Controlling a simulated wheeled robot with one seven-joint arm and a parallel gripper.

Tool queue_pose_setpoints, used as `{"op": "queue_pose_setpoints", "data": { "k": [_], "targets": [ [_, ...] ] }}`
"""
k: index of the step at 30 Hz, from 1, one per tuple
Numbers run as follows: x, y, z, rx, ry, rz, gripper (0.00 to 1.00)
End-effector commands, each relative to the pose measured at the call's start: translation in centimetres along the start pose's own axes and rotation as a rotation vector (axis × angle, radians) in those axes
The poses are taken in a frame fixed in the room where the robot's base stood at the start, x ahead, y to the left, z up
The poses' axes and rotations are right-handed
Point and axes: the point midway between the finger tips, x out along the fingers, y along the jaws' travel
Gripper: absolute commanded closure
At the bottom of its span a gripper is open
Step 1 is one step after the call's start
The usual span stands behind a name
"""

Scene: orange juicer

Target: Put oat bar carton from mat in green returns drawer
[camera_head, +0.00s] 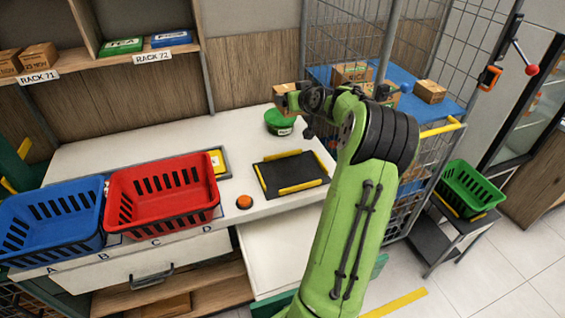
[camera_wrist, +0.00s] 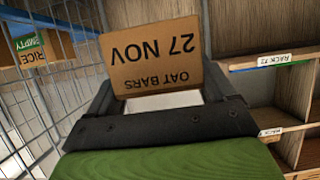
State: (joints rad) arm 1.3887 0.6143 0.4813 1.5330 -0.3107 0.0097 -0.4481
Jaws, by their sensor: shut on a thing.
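The oat bar carton (camera_wrist: 150,62) is a brown box, its label "OAT BARS 27 NOV" upside down in the wrist view. My gripper (camera_head: 302,99) is shut on it and holds it above the back of the counter. The carton also shows in the head view (camera_head: 284,98), partly hidden by my gripper. The black mat (camera_head: 290,172) with yellow edges lies bare on the counter. Below the counter front, a white-bottomed drawer (camera_head: 275,250) stands pulled out. Green edges (camera_head: 380,266) show at its front; my arm hides much of it.
A red basket (camera_head: 162,195) and a blue basket (camera_head: 50,220) stand on the counter at left. An orange button (camera_head: 244,202) sits beside the mat, a green tub (camera_head: 280,122) behind it. A wire cage (camera_head: 415,150) with cartons stands at right, a green basket (camera_head: 470,188) beyond.

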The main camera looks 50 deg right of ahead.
Motion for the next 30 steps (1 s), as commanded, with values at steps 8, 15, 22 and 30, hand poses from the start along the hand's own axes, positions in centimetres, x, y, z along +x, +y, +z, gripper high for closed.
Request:
{"op": "queue_pose_setpoints", "data": {
  "k": [8,15,22,30],
  "targets": [
    [-0.1,0.0,-0.1,-0.001,0.002,0.001,0.54],
    [1.4,0.0,3.4,0.006,-0.003,-0.002,0.54],
    [3.7,0.0,9.0,0.005,-0.002,-0.002,0.54],
    [6.3,0.0,15.4,0.006,-0.002,-0.001,0.54]
  ]
}}
